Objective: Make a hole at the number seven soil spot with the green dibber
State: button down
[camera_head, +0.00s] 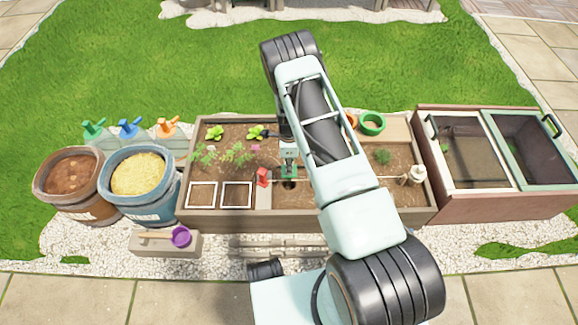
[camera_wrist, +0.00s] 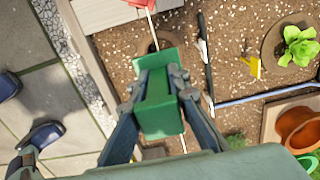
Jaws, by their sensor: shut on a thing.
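The green dibber (camera_wrist: 160,118) is between the two fingers of my gripper (camera_wrist: 158,82), which is shut on its green handle. In the head view the green of the dibber (camera_head: 289,172) shows below my gripper, over the middle of the soil bed (camera_head: 340,203). A dark round spot (camera_head: 289,185) lies in the soil right below it. In the wrist view a dark round spot (camera_wrist: 150,46) shows just past the handle, partly covered by it. The dibber's tip is hidden, so I cannot tell whether it is in the soil. No number seven is legible.
A red object (camera_head: 262,177) stands left of the gripper, with a thin pale line running from it across the soil to a reel-like post (camera_head: 416,175). Seedlings (camera_head: 236,152) and white square frames (camera_head: 237,194) lie left. Pots (camera_head: 372,124) stand behind at right.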

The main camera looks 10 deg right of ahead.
jog(key=shift+r+p, duration=1.4)
jog(key=shift+r, duration=1.1)
jog(key=shift+r, duration=0.1)
